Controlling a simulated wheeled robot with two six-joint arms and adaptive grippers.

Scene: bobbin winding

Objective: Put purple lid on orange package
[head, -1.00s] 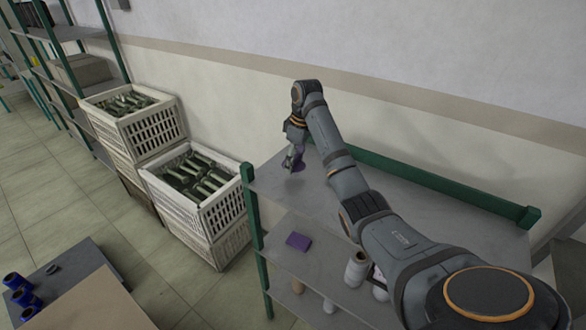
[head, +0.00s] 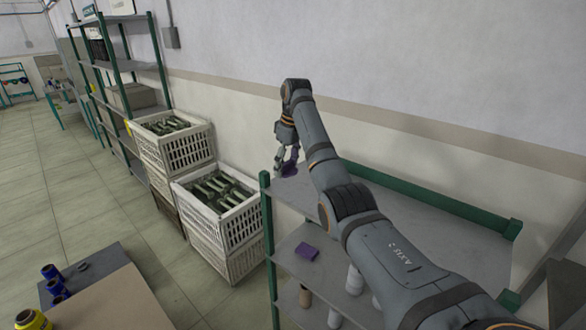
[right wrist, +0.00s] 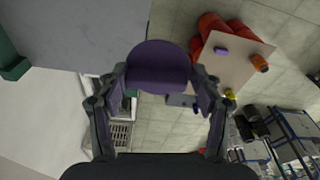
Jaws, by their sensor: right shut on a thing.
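The purple lid (right wrist: 157,66) is gripped between the fingers of my right gripper (right wrist: 160,84), its round flat face showing in the right wrist view. In the head view, my right gripper (head: 286,163) hangs near the left end of the grey shelf top, with the lid (head: 290,170) partly hidden by the fingers. A small orange object (right wrist: 260,63) lies on a beige table in the right wrist view, far from the gripper. I cannot tell whether it is the orange package. No orange package shows in the head view. My left gripper is out of view.
The green-framed grey shelf (head: 440,225) carries a purple package (head: 307,251) and white spools on lower levels. White crates (head: 222,215) stand left of it. A beige table (head: 115,305) with blue spools (head: 55,280) is at lower left. Open tiled floor (head: 60,190) lies left.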

